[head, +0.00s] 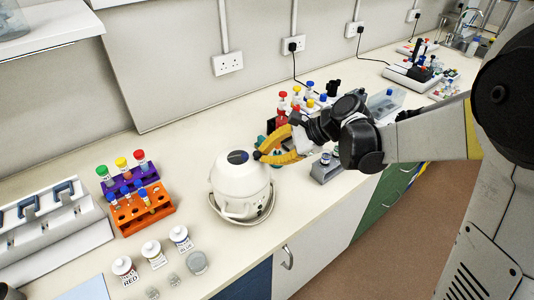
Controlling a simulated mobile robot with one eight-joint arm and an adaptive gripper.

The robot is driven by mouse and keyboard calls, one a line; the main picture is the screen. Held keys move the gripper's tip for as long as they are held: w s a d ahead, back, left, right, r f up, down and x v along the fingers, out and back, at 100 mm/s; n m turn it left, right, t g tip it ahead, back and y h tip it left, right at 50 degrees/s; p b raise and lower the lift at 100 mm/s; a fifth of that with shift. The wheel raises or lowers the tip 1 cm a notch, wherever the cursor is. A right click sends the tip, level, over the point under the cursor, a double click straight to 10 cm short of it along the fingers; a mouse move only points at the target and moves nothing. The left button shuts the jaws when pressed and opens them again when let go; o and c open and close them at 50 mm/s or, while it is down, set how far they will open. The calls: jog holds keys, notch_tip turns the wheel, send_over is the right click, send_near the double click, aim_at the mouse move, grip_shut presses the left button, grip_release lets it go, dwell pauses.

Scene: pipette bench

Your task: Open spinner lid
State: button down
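The spinner (240,190) is a white, rounded machine standing on the bench in the middle of the head view. Its domed lid (228,168) is down and has a small dark round window on top. My gripper (260,156), with yellow fingers, reaches in from the right. Its fingertips come together beside the upper right of the lid and show nothing held between them. Whether they touch the lid cannot be told from this view.
An orange and purple tube rack (142,212) stands left of the spinner. White labelled bottles (153,254) stand at the front left. The bench's front edge is close to the spinner.

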aim_at(241, 155)
jog(key=shift+a+r+h+p, duration=0.35)
jog(key=shift+r+h+p, duration=0.05)
jog(key=shift+r+p, duration=0.45)
jog(key=a+r+h+p, duration=0.1)
jog(key=a+r+p, duration=0.1)
jog(key=a+r+h+p, duration=0.2)
jog(key=p, duration=0.1)
jog(key=a+r+g+h+p, duration=0.1)
jog(key=a+r+h+p, duration=0.1)
jog(key=shift+w+r+n+p, duration=0.2)
jog(key=shift+w+n+p, duration=0.1)
jog(key=shift+p, duration=0.05)
jog(key=w+a+r+h+p, duration=0.1)
jog(key=a+h, duration=0.5)
jog(key=a, duration=0.7)
jog(key=shift+w+r+g+p, duration=0.3)
jog(key=shift+r+p, duration=0.1)
jog(key=shift+p, duration=0.1)
jog(key=shift+r, duration=0.1)
